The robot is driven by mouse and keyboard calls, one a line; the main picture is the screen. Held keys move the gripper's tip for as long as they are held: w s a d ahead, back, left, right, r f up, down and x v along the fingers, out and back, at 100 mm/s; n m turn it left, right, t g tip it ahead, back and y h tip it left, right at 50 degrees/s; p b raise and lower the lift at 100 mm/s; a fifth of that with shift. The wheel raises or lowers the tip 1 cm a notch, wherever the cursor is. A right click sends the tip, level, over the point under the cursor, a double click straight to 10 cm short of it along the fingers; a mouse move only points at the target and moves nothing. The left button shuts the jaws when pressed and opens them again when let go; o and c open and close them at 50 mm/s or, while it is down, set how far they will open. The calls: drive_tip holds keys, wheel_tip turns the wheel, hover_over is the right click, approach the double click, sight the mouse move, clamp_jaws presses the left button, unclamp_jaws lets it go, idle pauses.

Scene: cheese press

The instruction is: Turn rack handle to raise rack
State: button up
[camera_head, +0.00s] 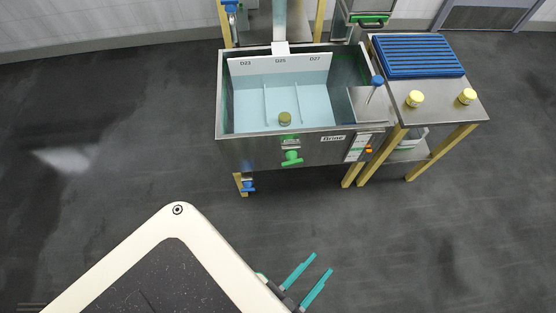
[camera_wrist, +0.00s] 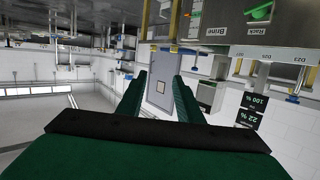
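The rack handle (camera_head: 291,158) is a green lever on the front wall of the steel brine tank (camera_head: 240,154). In the wrist view, which is upside down, the green handle (camera_wrist: 259,12) shows at the top right near a "Rack" label. My gripper (camera_head: 321,262) has two teal fingers, parted and empty, over the floor in front of the tank, well short of the handle. The parted fingers (camera_wrist: 160,78) also show in the wrist view with nothing between them.
A yellowish round piece (camera_head: 285,118) is in the tank by its front wall. A steel table (camera_head: 442,109) at right holds a blue grid mat (camera_head: 418,55) and two pale yellow cylinders. A blue valve (camera_head: 248,186) sits low below the tank. The dark floor between is clear.

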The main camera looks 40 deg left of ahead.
drive_tip(key=w+a+f+y, duration=0.35)
drive_tip(key=w+f, duration=0.25)
drive_tip(key=f, duration=0.4)
drive_tip(key=m+g+y, duration=0.4)
drive_tip(key=y, duration=0.6)
approach(292, 162)
drive_tip(key=f, duration=0.1)
drive_tip(key=x, duration=1)
drive_tip(key=shift+w, duration=0.1)
drive_tip(key=shift+c, duration=0.4)
clamp_jaws()
